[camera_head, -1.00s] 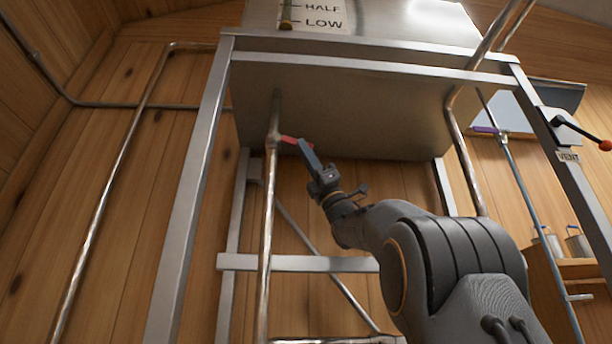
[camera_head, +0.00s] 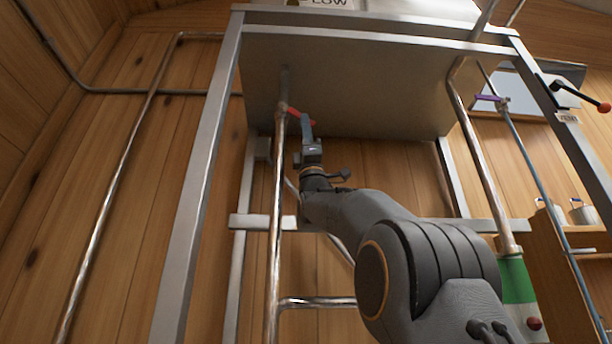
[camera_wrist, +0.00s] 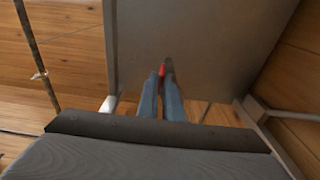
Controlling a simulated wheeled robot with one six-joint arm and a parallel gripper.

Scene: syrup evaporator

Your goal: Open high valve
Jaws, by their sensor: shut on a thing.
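A red valve handle (camera_head: 293,113) sits on the vertical metal pipe (camera_head: 277,200) just below the underside of the metal tank (camera_head: 350,85). My gripper (camera_head: 306,121) reaches up from below and is shut on the red handle. In the wrist view the gripper's two blue-grey fingers (camera_wrist: 160,80) stand close together with the red handle (camera_wrist: 162,70) between their tips. Part of the handle is hidden by the fingers.
A metal frame (camera_head: 195,180) with upright legs surrounds the work space. Another pipe (camera_head: 480,160) runs down at the right. A purple handle (camera_head: 488,98) and a red-knobbed lever (camera_head: 603,107) are farther right. Wooden walls stand behind.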

